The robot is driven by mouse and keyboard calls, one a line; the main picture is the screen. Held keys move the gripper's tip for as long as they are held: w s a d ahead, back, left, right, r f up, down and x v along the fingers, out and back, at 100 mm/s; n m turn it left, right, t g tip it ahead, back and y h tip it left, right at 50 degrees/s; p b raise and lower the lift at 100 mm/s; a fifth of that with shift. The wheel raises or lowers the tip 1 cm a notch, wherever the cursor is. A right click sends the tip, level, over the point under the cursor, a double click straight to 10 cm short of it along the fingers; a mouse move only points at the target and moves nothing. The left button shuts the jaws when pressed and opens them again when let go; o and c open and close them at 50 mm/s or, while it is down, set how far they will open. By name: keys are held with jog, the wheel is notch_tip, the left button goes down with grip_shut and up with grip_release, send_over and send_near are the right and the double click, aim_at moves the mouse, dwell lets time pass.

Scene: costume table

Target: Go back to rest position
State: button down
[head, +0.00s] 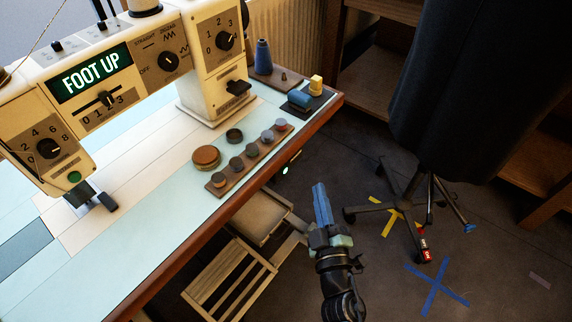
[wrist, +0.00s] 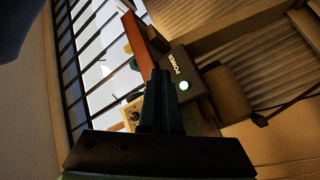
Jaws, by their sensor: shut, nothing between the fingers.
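My gripper (head: 322,204) is shut and empty. In the head view it is in the air in front of the table's right edge, pointing up the picture. It is apart from the table (head: 140,291) and touches nothing that I can see. In the wrist view the shut fingers (wrist: 161,84) show in the middle, with a dark box marked POWER (wrist: 190,77) and its lit green light behind them.
A sewing machine (head: 212,75) with a FOOT UP display stands on the table. A rack of several round knobs (head: 237,165) lies near the table's edge. A wooden slatted stool (head: 228,281) is below. A dark dress form (head: 447,90) on a wheeled base stands right.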

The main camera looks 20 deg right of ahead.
jog(key=shift+s+d, duration=0.1)
jog(key=shift+s, duration=0.05)
dwell(0.4)
jog(key=w+a+r+m+t+h, duration=0.1)
jog(key=w+r+m+t+h, duration=0.15)
jog(key=r, duration=1.45)
jog(key=w+a+r+m+t+h, duration=0.15)
jog(key=r+m, duration=0.25)
jog(key=r, duration=1.4)
jog(key=s+a+r+m+t+y, duration=0.1)
jog(key=s+a+r+t+y, duration=0.1)
jog(key=s+a+r, duration=0.45)
jog(key=s+a+r+t+y+p, duration=0.1)
jog(key=s+a+r+y, duration=0.25)
jog(key=r, duration=0.65)
jog(key=s+a+r+m+t+y, duration=0.15)
jog(key=s+a+r, duration=0.3)
jog(key=r, duration=0.45)
notch_tip(320, 180, up, 24)
jog(key=w+p, duration=0.1)
jog(key=p, duration=2.3)
jog(key=shift+w+a+f+n+p, duration=0.15)
jog(key=shift+n+p, duration=0.25)
